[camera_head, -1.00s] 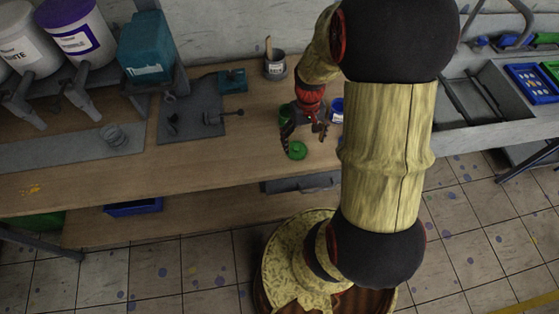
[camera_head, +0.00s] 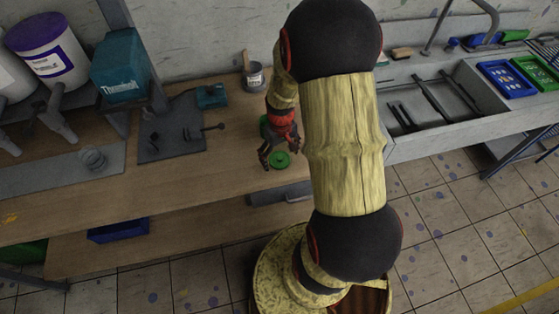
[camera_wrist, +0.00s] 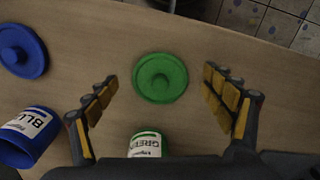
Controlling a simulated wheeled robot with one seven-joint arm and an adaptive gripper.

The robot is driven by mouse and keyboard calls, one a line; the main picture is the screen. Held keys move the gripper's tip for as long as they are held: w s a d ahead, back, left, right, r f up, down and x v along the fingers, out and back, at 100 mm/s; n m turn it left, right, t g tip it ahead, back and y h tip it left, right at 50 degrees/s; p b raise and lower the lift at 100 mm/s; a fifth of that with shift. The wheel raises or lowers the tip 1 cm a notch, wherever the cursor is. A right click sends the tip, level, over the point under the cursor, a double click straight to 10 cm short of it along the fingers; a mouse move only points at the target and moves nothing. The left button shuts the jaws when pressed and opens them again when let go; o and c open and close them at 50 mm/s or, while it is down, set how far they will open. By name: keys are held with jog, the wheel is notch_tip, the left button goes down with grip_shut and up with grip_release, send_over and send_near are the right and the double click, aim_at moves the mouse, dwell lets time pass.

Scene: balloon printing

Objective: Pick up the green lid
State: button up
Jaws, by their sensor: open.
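The green lid (camera_head: 279,160) lies flat on the wooden table near its front edge. My gripper (camera_head: 272,152) is beside the lid in the head view. In the wrist view my gripper (camera_wrist: 160,88) is open, with yellow-padded fingers spread to either side and nothing between them but table and lid. A green pot labelled GREEN (camera_wrist: 148,145) is close to the gripper's base, partly hidden by it.
A blue lid (camera_wrist: 22,50) and a blue pot (camera_wrist: 27,135) lie to the left in the wrist view. A grey cup (camera_head: 254,76) stands at the back by the wall. A dark mat with tools (camera_head: 160,148) is to the left. Table around the green lid is mostly bare.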

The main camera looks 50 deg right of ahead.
jog(key=shift+f, duration=0.2)
jog(key=shift+c, duration=1.2)
jog(key=c, duration=0.7)
jog(key=shift+r, duration=0.15)
